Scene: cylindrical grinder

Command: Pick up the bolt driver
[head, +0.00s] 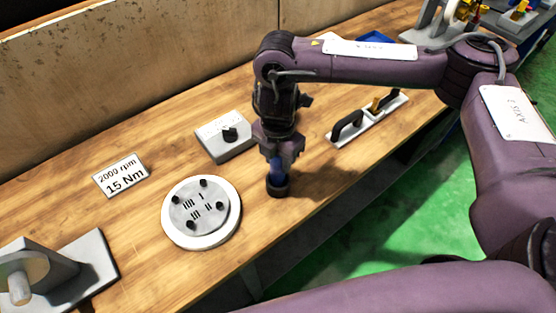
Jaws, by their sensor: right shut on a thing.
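My right gripper (276,158) points down over the wooden bench, to the right of the round plate. It is shut on the bolt driver (277,184), a blue upright tool with a dark round base. The driver's upper part is hidden between the fingers. Its base is at or just above the bench top; I cannot tell if it touches. My left gripper is not in view.
A white round plate (178,235) with several dark bolts lies left of the driver. A grey box with a black knob (225,140), a sign (121,175), a rack with black handles (368,117) and a grey bracket (88,262) stand around. A wooden wall (130,60) runs behind.

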